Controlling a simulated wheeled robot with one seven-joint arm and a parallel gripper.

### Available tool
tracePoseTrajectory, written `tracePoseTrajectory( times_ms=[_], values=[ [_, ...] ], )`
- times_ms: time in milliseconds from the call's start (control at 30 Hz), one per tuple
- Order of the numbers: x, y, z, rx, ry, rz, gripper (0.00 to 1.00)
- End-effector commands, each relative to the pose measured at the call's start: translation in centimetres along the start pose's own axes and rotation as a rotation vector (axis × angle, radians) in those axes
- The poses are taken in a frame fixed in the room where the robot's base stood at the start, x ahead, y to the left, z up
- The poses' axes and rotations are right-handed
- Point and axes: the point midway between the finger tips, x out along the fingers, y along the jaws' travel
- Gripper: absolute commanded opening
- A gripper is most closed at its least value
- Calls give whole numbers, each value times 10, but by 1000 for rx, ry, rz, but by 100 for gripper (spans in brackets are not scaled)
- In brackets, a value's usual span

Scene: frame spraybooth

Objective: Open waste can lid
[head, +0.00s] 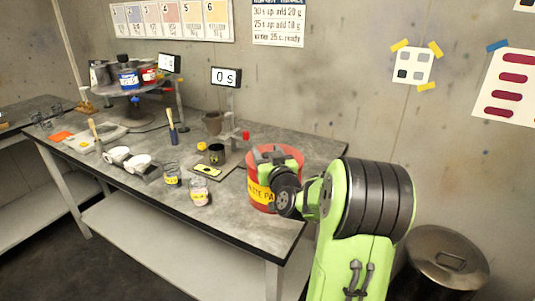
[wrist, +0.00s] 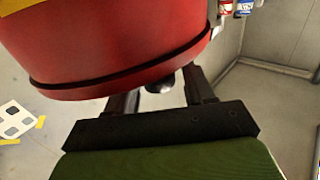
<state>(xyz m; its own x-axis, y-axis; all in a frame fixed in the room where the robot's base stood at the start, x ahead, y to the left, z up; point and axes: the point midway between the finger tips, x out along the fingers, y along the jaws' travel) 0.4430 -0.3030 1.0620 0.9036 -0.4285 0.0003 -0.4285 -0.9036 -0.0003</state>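The waste can (head: 258,191) is a red drum with a yellow label, partly readable, upright on the grey table's right end. In the wrist view the red can (wrist: 110,40) fills the upper left, with a dark seam round it near a red rim band. My gripper (head: 265,157) is at the can's top, partly covering it in the head view. In the wrist view my gripper (wrist: 160,84) has its two dark fingers spread apart at the rim. A dark rounded piece shows between them; contact cannot be told. The lid looks down on the can.
The table (head: 237,222) holds jars (head: 200,193), a dark cup (head: 217,154), brushes and white cups left of the can. A small sign (head: 226,77) stands behind. A round metal bin (head: 447,257) stands on the floor at right, beyond my arm.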

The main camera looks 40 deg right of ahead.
Motion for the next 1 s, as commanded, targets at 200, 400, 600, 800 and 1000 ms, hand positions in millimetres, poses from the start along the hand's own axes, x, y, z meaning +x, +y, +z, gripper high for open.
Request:
tracePoseTrajectory(
  times_ms=[200,400,600,800,1000],
  values=[
    [0,0,0,0,0,0,18],
    [0,0,0,-1,1,0,0],
    [0,0,-2,3,-2,0,0],
    [1,2,-13,37,-38,-1,0],
    [7,6,-34,124,-126,-1,0]
  ],
)
